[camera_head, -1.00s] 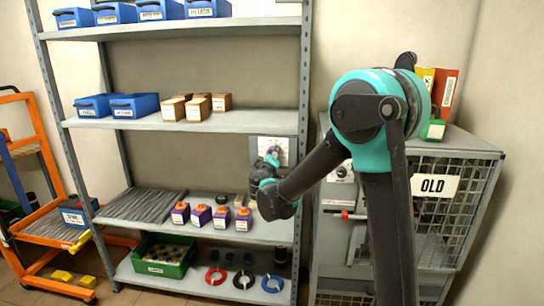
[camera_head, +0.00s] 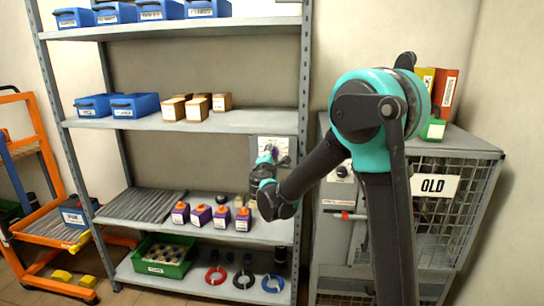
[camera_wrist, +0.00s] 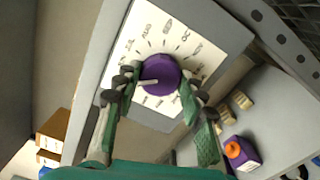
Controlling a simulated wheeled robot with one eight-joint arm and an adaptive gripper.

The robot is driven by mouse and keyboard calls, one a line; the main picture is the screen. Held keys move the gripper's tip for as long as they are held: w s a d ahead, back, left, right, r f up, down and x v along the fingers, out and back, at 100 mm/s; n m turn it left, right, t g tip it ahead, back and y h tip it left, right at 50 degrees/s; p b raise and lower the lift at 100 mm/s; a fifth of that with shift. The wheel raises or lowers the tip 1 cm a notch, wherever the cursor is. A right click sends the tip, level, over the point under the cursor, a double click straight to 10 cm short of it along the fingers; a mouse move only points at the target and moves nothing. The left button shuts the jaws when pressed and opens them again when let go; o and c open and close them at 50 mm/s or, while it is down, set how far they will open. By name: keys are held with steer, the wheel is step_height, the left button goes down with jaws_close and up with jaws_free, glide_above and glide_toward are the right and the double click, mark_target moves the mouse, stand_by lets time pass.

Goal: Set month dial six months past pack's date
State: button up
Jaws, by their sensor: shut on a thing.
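The month dial is a purple knob (camera_wrist: 163,70) on a white plate (camera_wrist: 128,52) with printed month labels; AUG is legible near the top of the wrist view. The knob's white pointer line runs toward the lower left of that view; I cannot read the label there. My gripper (camera_wrist: 160,84) is shut on the knob, one finger at each side. In the head view my gripper (camera_head: 268,158) is at the dial panel (camera_head: 287,145) by the shelf's right post and partly covers it. Purple packs with orange caps (camera_head: 201,215) stand on the shelf below; their dates are not legible.
The grey shelf rack (camera_head: 240,120) holds blue bins (camera_head: 134,106) and small cardboard boxes (camera_head: 198,108). A green crate (camera_head: 163,257) and several coloured rings sit on the bottom shelf.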

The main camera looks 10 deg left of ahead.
steer(key=n, duration=1.1)
steer(key=shift+f, duration=0.1)
stand_by(0.4)
steer(key=o, duration=1.2)
steer(key=shift+c, duration=0.2)
steer(key=shift+s, duration=0.15)
steer(key=s, duration=1.1)
steer(key=shift+s+a, duration=0.2)
steer(key=shift+s, duration=0.2)
